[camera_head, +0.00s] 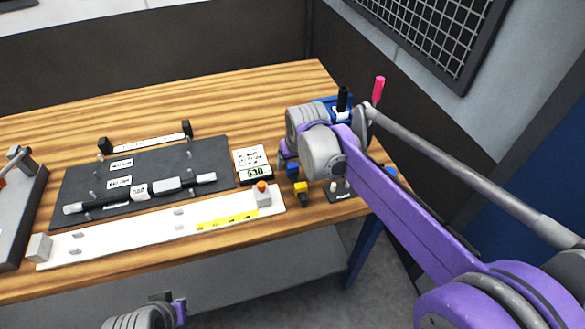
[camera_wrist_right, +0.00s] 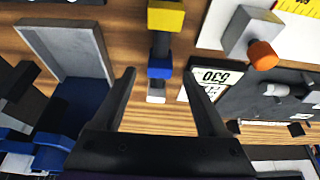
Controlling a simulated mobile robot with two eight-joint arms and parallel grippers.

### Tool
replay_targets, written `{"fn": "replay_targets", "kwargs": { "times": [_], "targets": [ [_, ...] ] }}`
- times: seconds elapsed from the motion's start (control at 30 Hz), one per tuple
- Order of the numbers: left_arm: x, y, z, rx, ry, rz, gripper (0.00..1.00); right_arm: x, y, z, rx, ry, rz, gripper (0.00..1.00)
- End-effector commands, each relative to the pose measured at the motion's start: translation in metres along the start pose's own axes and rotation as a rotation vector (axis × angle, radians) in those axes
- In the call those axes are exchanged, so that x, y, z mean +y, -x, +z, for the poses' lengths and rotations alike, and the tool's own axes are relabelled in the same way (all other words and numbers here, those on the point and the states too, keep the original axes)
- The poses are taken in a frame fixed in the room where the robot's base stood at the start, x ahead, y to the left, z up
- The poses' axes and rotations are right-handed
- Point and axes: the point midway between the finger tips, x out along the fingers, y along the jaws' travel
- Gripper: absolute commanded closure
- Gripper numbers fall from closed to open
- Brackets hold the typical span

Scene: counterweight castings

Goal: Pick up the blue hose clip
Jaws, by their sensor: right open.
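The blue hose clip (camera_head: 292,170) sits on the wooden table beside a yellow clip (camera_head: 300,188), partly hidden behind my right arm. In the right wrist view the blue clip (camera_wrist_right: 160,68) lies in the gap between the fingertips of my right gripper (camera_wrist_right: 159,75), and the yellow clip (camera_wrist_right: 165,16) is beyond it. A white piece (camera_wrist_right: 156,90) shows on the near side of the blue clip. The right gripper is open and its fingers are apart from the clip. In the head view its fingers are mostly hidden by the wrist. My left gripper is not clearly seen.
A label block marked 530 (camera_head: 253,163) stands left of the clips. A white board (camera_head: 150,235) carries a grey block with an orange-red top (camera_head: 263,191). A grey tray (camera_wrist_right: 65,45) is left in the wrist view. Blue holder with tools (camera_head: 340,108) stands behind my wrist.

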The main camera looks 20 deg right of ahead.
Motion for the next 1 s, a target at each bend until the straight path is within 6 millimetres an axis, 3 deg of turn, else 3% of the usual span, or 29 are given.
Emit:
{"fn": "replay_targets", "kwargs": {
  "times": [0.2, 0.47, 0.83, 1.0],
  "targets": [
    [0.000, -0.001, 0.001, 0.000, 0.000, 0.000, 1.00, 0.000, -0.028, 0.000, 0.000, 0.000, 0.000, 0.24],
    [0.000, -0.001, 0.001, 0.000, 0.000, 0.000, 1.00, 0.000, -0.031, 0.000, 0.000, 0.000, 0.000, 0.24],
    [0.000, -0.001, 0.001, 0.000, 0.000, 0.000, 1.00, 0.000, -0.031, 0.000, 0.000, 0.000, 0.000, 0.89],
    [0.000, -0.001, 0.001, 0.000, 0.000, 0.000, 1.00, 0.000, -0.031, 0.000, 0.000, 0.000, 0.000, 0.92]
  ]
}}
